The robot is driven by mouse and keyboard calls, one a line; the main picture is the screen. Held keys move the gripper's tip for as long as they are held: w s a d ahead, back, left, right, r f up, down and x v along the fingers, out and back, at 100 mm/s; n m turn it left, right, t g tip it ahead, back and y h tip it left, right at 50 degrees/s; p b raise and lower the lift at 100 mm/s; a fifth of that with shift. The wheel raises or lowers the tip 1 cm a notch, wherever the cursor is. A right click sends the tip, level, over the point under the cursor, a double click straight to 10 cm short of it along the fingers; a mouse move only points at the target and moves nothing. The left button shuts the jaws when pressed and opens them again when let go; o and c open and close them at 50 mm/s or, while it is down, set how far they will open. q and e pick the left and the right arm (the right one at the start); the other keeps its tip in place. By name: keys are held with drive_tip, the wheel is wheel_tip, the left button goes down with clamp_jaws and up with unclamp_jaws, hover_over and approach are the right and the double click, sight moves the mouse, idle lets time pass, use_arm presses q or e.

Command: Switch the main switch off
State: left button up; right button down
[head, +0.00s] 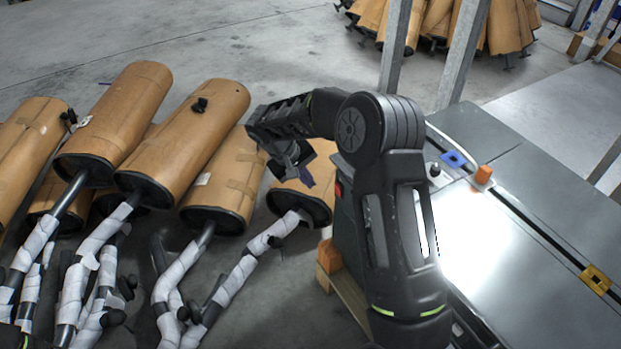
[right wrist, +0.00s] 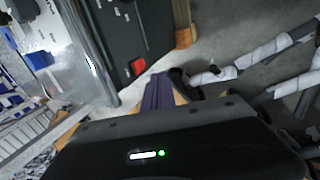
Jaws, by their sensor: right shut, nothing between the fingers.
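The red main switch (head: 338,189) sits on the dark side panel of the machine (head: 345,222), partly hidden behind my right arm in the head view. In the right wrist view the red switch (right wrist: 138,67) shows clearly on the dark panel, just beyond the fingers. I cannot tell its on or off position. My right gripper (head: 303,174) is shut and empty, to the left of the switch in the head view. Its purplish fingers (right wrist: 158,92) look close to the switch in the right wrist view, with no contact visible. My left gripper is not in view.
Brown-wrapped mufflers (head: 200,130) with white-wrapped pipes lie on the floor at left, close under my right gripper. The metal tabletop (head: 520,270) is at right, with an orange block (head: 483,174) on it. Grey posts (head: 463,50) stand behind. Open floor lies at upper left.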

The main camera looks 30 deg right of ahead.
sight(337, 191)
drive_tip(key=d+f, duration=0.6)
drive_tip(key=d, duration=0.1)
drive_tip(key=shift+d+f, duration=0.15)
drive_tip(key=shift+f, duration=0.25)
drive_tip(key=shift+s, duration=0.1)
drive_tip(key=shift+d+r, duration=0.1)
drive_tip(key=shift+d, duration=0.3)
drive_tip(key=shift+r, duration=0.2)
